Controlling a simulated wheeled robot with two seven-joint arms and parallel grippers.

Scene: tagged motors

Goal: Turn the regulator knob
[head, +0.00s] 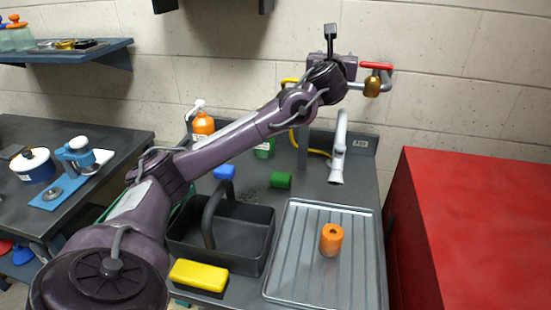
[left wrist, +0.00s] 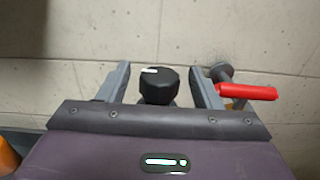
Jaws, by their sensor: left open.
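The regulator knob (left wrist: 158,88) is black and ribbed, with a white mark at the upper left of its face. It stands between the two grey fingers of my left gripper (left wrist: 159,70) in the left wrist view. The fingers are open, with a visible gap to the knob on each side. In the head view my left gripper (head: 346,66) is up at the wall, left of a red lever; my own wrist hides the knob there. My right gripper is not in view.
The red lever (left wrist: 246,93) on a wall pipe sits close beside the right finger; it also shows in the head view (head: 376,66) above a brass fitting (head: 372,87). Below are a black caddy (head: 255,218), ribbed tray (head: 305,285), orange cylinder (head: 331,240) and spout (head: 339,150).

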